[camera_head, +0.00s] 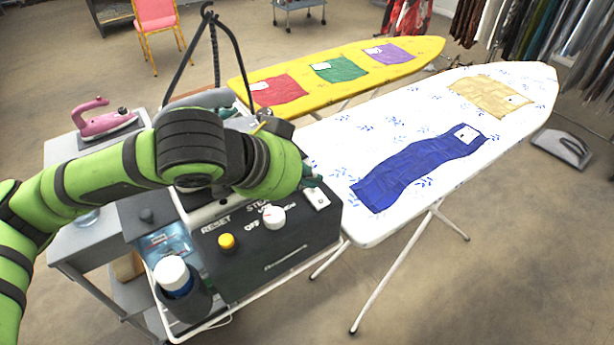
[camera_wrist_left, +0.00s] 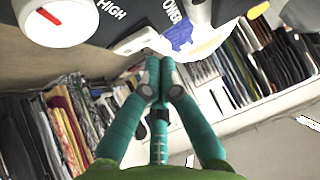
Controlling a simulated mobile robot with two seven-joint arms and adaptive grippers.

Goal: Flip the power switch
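The power switch (camera_head: 317,198) is a small white rocker at the right end of the dark steam station's (camera_head: 280,252) sloping panel. In the left wrist view the white switch (camera_wrist_left: 136,41) shows beside the "POWER" lettering. My left gripper (camera_wrist_left: 161,72) has its teal fingers together, with nothing seen between them. Its tips appear close to the switch in that view; I cannot tell whether they touch. In the head view my green left arm hides most of the gripper, with a bit of teal finger (camera_head: 312,180) showing just behind the switch. My right gripper is not in view.
A white steam dial (camera_head: 273,217) and yellow reset button (camera_head: 226,241) sit left of the switch. A white-capped bottle (camera_head: 172,273) stands in front. A white ironing board (camera_head: 340,150) with blue cloth (camera_head: 410,172) lies close on the right. A pink iron (camera_head: 102,121) is at the left.

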